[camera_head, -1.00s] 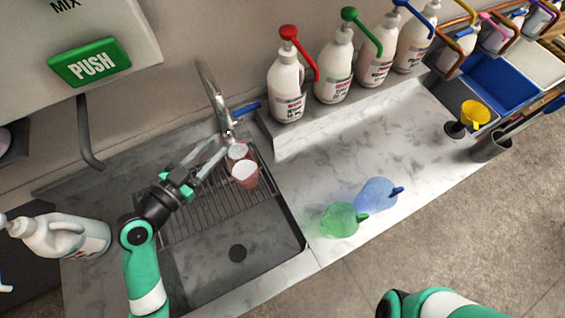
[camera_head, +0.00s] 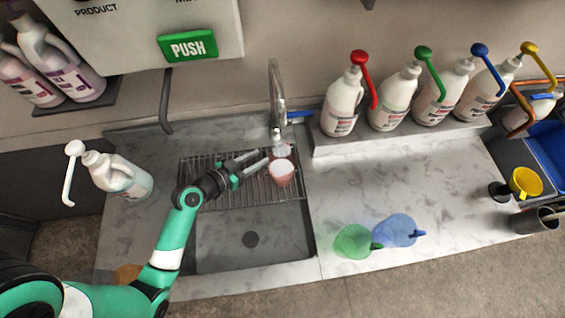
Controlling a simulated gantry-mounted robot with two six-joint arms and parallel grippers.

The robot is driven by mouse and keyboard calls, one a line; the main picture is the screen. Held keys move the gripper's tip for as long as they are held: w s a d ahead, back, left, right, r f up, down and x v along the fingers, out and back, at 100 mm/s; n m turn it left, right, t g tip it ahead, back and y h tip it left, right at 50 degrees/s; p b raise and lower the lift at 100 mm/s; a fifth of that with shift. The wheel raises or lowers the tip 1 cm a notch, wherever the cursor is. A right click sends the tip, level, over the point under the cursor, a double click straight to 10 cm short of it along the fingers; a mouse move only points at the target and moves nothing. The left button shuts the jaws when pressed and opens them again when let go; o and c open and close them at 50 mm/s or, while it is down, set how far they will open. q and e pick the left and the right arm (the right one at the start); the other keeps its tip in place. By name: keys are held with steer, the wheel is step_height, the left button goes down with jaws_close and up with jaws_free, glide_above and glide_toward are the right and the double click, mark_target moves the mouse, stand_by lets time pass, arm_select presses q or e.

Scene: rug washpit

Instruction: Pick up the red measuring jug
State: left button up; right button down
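The red measuring jug (camera_head: 281,175), pale red and see-through, stands on the wire rack (camera_head: 222,193) over the back of the sink, below the tap. A clear vessel (camera_head: 280,149) is just behind it. My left gripper (camera_head: 263,160) comes in from the left over the rack. Its two fingers are apart and point at the jug. The fingertips are close to the jug's left side; I cannot tell whether they touch it. The jug's handle cannot be made out. My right gripper is out of view.
A green jug (camera_head: 353,241) and a blue jug (camera_head: 396,230) stand on the counter (camera_head: 400,180) right of the sink. The tap (camera_head: 276,95) rises behind the rack. Several pump bottles (camera_head: 343,105) line the back shelf.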

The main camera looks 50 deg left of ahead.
arm_select(q)
steer(key=x, duration=0.5)
steer(key=shift+d+f, duration=0.15)
steer(key=shift+f, duration=0.3)
jaws_close()
steer(key=shift+s, duration=0.1)
steer(key=shift+f, duration=0.1)
stand_by(0.8)
